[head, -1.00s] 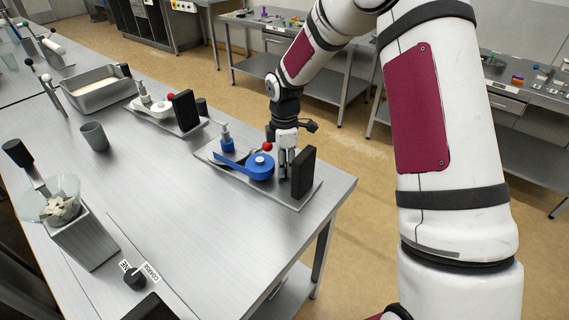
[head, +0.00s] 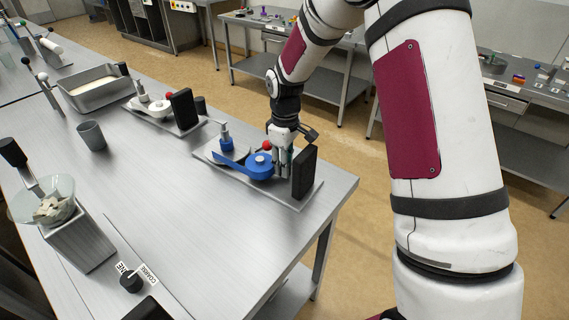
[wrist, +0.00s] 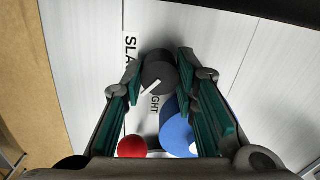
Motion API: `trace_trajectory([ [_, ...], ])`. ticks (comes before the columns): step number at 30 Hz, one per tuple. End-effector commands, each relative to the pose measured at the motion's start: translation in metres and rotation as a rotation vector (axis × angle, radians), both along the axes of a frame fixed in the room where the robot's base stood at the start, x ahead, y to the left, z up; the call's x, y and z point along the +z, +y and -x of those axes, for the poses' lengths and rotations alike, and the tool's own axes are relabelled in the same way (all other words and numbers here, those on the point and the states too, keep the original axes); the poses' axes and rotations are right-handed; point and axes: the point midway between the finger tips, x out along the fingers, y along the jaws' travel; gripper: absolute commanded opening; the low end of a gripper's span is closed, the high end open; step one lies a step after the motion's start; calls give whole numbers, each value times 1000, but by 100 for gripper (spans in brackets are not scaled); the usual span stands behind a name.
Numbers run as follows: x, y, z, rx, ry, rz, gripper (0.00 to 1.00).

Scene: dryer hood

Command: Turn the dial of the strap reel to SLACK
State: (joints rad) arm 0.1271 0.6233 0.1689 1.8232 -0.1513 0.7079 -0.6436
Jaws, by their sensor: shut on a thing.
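The blue strap reel (head: 259,167) sits on a grey plate on the steel table; part of it shows in the wrist view (wrist: 177,132). Its dark round dial (wrist: 158,68) has a white pointer line slanting to the lower left in the wrist view. A white label beginning "SLA" (wrist: 130,48) lies left of the dial. A partly hidden label ending "GHT" (wrist: 155,104) lies just below it. My gripper (head: 281,170) points down beside the reel, its fingers shut on the dial's sides. In the head view my fingers hide the dial.
A black upright block (head: 304,172) stands close right of my gripper. A red ball (head: 267,146) and a blue-based post (head: 226,142) are near the reel. A similar white reel unit (head: 155,107) stands behind. The table's right edge is close by.

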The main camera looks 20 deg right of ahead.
Motion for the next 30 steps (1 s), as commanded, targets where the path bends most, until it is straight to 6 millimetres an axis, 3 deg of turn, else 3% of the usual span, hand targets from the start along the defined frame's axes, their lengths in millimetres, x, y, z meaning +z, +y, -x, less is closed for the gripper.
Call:
trace_trajectory([
  [18,0,0,0,-575,-2,1,0],
  [30,0,0,0,-833,-2,0,0],
])
